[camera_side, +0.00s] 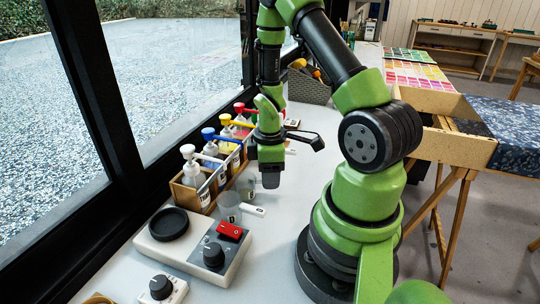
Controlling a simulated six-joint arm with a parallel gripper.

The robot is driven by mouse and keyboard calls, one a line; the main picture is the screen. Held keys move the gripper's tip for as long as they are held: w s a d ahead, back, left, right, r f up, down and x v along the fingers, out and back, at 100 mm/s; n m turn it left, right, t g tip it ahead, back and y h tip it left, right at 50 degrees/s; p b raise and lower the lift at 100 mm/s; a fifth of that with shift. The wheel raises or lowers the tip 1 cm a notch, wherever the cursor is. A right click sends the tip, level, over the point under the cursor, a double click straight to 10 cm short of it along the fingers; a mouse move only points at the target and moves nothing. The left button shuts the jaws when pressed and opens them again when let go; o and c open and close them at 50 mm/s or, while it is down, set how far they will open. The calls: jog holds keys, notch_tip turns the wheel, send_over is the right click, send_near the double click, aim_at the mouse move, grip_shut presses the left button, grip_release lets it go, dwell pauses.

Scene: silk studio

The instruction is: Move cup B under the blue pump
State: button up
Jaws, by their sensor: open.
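The blue pump (208,134) tops a bottle in a wooden rack, second from the front, behind a white pump (188,151). A clear cup (229,206) with a pale handle stands on the table in front of the rack. Another clear cup (247,184) stands behind it, partly hidden. Letters on the cups are too small to read, so I cannot tell which is cup B. My gripper (280,164) hangs right of the rack and above the table, near the rear cup. It is open, with nothing visible between its jaws.
A pale device (178,252) with a round black plate, red switch and black knob stands at the front. A small knob box (160,289) is nearer. Yellow (226,121) and red (240,107) pumps are farther along the rack. A window borders the left.

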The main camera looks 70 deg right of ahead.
notch_tip(320, 180, up, 9)
jog(key=shift+f, duration=0.15)
